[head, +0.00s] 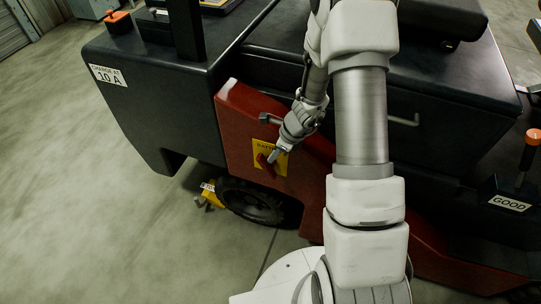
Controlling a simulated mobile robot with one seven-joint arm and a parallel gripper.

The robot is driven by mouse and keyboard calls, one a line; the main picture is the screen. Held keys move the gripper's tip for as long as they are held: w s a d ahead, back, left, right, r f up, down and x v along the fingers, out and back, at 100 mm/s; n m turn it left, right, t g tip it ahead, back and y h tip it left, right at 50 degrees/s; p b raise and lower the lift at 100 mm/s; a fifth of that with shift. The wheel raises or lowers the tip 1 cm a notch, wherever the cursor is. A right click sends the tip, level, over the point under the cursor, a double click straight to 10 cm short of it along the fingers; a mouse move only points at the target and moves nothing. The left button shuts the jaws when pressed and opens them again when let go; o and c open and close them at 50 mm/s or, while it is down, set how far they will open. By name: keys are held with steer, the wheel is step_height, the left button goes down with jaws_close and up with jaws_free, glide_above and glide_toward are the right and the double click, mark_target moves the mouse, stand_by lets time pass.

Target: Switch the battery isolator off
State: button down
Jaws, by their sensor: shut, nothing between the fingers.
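The battery isolator is a red switch handle (264,162) on a yellow plate (281,164) with partly hidden lettering. The plate is on the red side panel (237,122) of a dark vehicle. My gripper (273,158) is shut and empty, with its tip at the handle's upper right. I cannot tell whether it touches the handle. My gripper and wrist hide part of the plate. Which position the switch is in cannot be told.
A black wheel (248,203) and a yellow object (209,194) are below the plate. A "CHARGE AT 10 A" label (108,75) is on the dark body at left. A "GOOD" sign (509,203) stands at right. The floor at left is clear.

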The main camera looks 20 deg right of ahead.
mark_target(267, 167)
steer(key=p+v, duration=0.3)
steer(key=v, duration=0.8)
steer(key=shift+s+d+r+p, duration=0.2)
steer(key=shift+r+p, duration=0.1)
steer(key=shift+p, duration=0.05)
steer(key=shift+s+d+f+m+t+y+b, duration=0.75)
steer(key=shift+d+f+m+y+b, duration=0.3)
steer(key=shift+m, duration=1.95)
steer(key=shift+s+d+f+m+t+y+b, duration=0.8)
steer(key=shift+f+m+y+b, duration=0.3)
steer(key=shift+m, duration=1.9)
steer(key=shift+s+d+f+m+t+y+b, duration=0.75)
steer(key=shift+d+f+m+y+b, duration=0.3)
steer(key=shift+m, duration=1.95)
steer(key=shift+a, duration=0.1)
steer(key=b+x, duration=0.4)
steer(key=x, duration=1)
